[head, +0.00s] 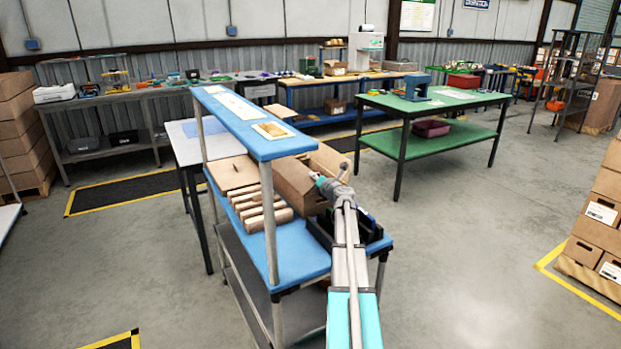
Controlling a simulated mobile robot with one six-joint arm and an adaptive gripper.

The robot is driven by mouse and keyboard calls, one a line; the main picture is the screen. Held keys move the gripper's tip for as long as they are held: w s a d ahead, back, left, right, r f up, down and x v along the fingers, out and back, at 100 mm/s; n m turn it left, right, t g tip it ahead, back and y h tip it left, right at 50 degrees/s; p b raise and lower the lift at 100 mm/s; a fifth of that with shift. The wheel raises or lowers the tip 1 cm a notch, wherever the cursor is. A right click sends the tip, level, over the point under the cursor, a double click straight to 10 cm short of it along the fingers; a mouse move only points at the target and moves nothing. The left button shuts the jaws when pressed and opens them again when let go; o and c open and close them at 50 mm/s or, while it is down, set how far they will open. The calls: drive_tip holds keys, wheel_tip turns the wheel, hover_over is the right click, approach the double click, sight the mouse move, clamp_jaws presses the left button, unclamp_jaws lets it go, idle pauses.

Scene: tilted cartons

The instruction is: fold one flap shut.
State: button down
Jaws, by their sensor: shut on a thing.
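A brown cardboard carton (292,184) sits tilted on the blue shelf of a rack, right of the rack's front post. A carton flap (328,160) stands up at its upper right side. My gripper (338,172) reaches in from the lower right and is shut on the flap at the carton's near right edge. The fingertips are small and partly hidden by my own arm, so the exact grip is hard to see. The carton's inside and its other flaps are mostly hidden.
Several rolled or folded brown pieces (262,208) lie left of the carton. A narrow blue upper shelf (240,118) hangs over the rack, close to the carton. Open floor (470,240) lies to the right.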

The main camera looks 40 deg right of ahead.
drive_tip(key=shift+s+d+f+b, duration=0.1)
drive_tip(key=shift+d+f+b, duration=0.2)
drive_tip(key=shift+f, duration=0.2)
drive_tip(key=shift+s+d+f+b, duration=0.1)
drive_tip(key=shift+d+f+b, duration=0.05)
drive_tip(key=shift+f+b, duration=0.25)
drive_tip(key=shift+d, duration=0.1)
drive_tip(key=c, duration=0.8)
unclamp_jaws()
drive_tip(key=shift+c, duration=0.2)
drive_tip(key=v, duration=1.2)
